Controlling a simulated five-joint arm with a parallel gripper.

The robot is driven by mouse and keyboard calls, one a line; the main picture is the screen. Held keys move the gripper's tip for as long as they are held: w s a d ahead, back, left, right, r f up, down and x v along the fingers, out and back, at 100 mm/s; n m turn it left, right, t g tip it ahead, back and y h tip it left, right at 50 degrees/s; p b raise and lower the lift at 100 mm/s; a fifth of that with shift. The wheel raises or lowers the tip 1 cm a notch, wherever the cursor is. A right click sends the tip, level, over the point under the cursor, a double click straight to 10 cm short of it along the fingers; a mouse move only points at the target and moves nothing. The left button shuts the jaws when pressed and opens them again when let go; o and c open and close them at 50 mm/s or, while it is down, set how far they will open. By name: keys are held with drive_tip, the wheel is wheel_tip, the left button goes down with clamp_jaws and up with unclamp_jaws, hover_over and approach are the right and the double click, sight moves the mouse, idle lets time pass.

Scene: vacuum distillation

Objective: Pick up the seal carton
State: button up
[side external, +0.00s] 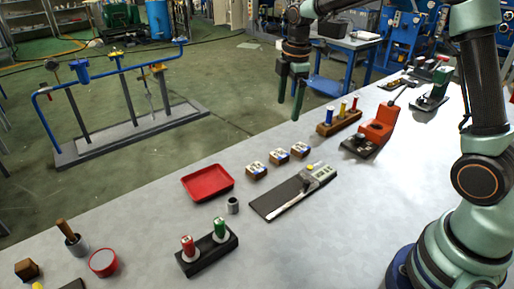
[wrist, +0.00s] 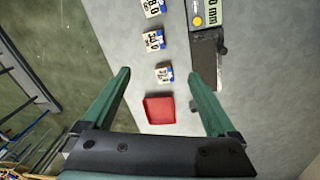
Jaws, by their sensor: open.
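Which is the seal carton I cannot tell; the label figures are too small to read surely. The wrist view shows them as a top one (wrist: 153,7), a middle one (wrist: 153,40) and a lower one (wrist: 164,74). My gripper (side external: 290,108) is open and empty, fingers pointing down, raised near the bench's far edge. In the wrist view the lower carton appears between its fingertips (wrist: 160,68).
A red tray (side external: 207,182) lies left of the cartons. A dark caliper board (side external: 292,196) with a green display lies in front of them. A wooden rack (side external: 338,123) with coloured vials and an orange device (side external: 376,128) stand to the right.

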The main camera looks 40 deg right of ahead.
sight(280, 154)
drive_tip(key=w+f+n, duration=0.1)
drive_tip(key=f, duration=0.5)
drive_tip(key=w+f+n, duration=0.1)
drive_tip(key=f, duration=0.5)
drive_tip(key=w+d+f+n+g, duration=0.1)
drive_tip(key=f, duration=0.5)
drive_tip(key=shift+w+f+n, duration=0.1)
drive_tip(key=shift+f+n, duration=0.05)
drive_tip(key=shift+n, duration=0.25)
drive_tip(key=shift+c, duration=0.3)
drive_tip(key=c, duration=1.4)
